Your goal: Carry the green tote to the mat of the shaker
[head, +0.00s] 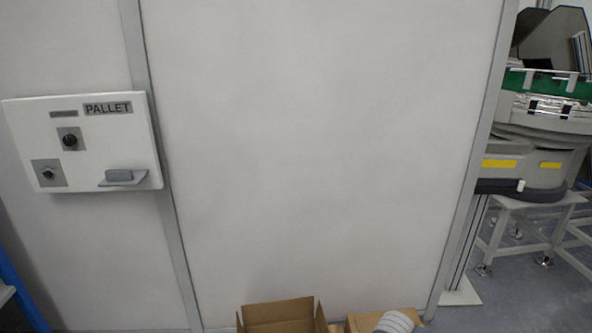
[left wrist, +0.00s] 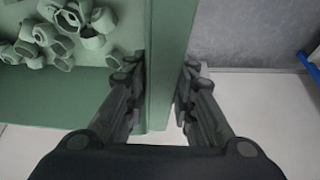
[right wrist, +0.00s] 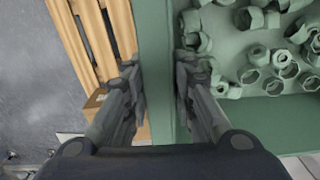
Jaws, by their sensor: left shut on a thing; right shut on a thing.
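The green tote (left wrist: 35,100) shows in the left wrist view with several green caps or rings in it. It also shows in the right wrist view (right wrist: 275,128), again with several loose green parts inside. My left gripper (left wrist: 160,85) is shut on one wall of the tote, a finger on each side. My right gripper (right wrist: 158,82) is shut on another stretch of the tote's wall in the same way. The tote and both grippers are out of the head view. I cannot make out the mat of the shaker in any view.
A pale wall panel (head: 310,140) fills the head view, with a PALLET control box (head: 85,150) on it. A grey machine (head: 535,165) stands at the right. Cardboard boxes (head: 277,318) lie low by the wall. A wooden slatted pallet (right wrist: 95,45) is beside the tote.

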